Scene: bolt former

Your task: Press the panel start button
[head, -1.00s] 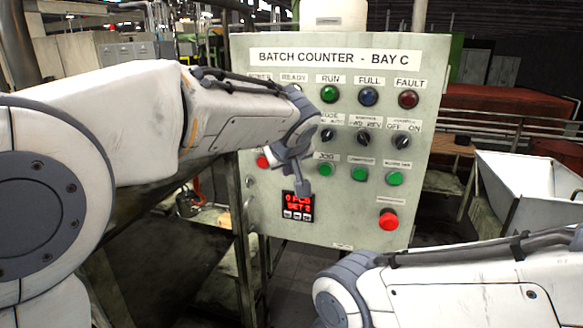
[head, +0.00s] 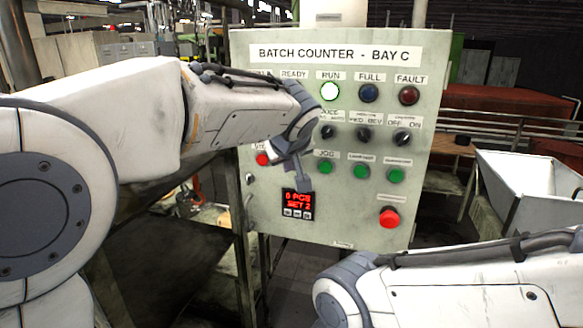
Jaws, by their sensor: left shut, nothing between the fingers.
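The pale green control panel (head: 420,215) is headed "BATCH COUNTER - BAY C". Its RUN lamp (head: 330,91) is lit bright white-green. My left gripper (head: 304,186) is shut and empty, in front of the lower left of the panel, just above the red digital display (head: 298,200), which seems to read "0 PCS SET 2". A red button (head: 262,159) shows left of the gripper and the green JOG button (head: 326,167) right of it. No start label is readable; the spot between these two buttons is hidden by my left wrist. I cannot tell whether the fingertips touch the panel.
Dark selector knobs (head: 363,134) sit mid-panel, with more green buttons (head: 396,175) below. A red mushroom button (head: 389,218) stands out at the lower right. A white hopper (head: 520,180) is right of the panel. My right arm crosses the lower right.

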